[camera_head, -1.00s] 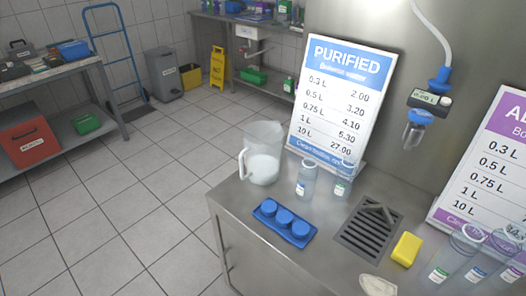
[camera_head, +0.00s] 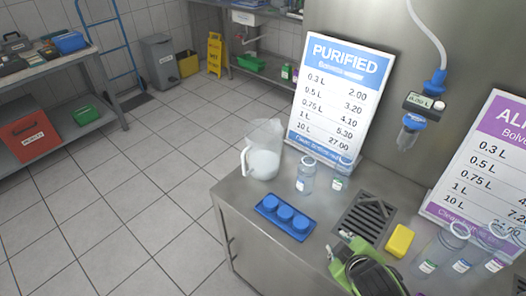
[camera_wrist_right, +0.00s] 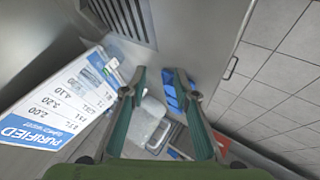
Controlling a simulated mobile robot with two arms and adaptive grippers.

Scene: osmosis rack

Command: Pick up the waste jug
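The waste jug, a clear jug with a white handle (camera_head: 264,152), stands upright at the left end of the steel counter, holding whitish contents. In the right wrist view the jug (camera_wrist_right: 148,124) shows between the fingers, some way beyond them. My right gripper (camera_head: 346,248) is green and has come in over the counter's front right part, apart from the jug. In the wrist view its two fingers (camera_wrist_right: 160,72) are spread with nothing between the tips. My left gripper is not in view.
A blue tray with three blue lids (camera_head: 284,218) lies in front of the jug. Clear bottles (camera_head: 305,176) stand right of it, before the PURIFIED sign (camera_head: 342,95). A drain grate (camera_head: 366,215) and yellow sponge (camera_head: 400,240) lie further right. The floor left of the counter is clear.

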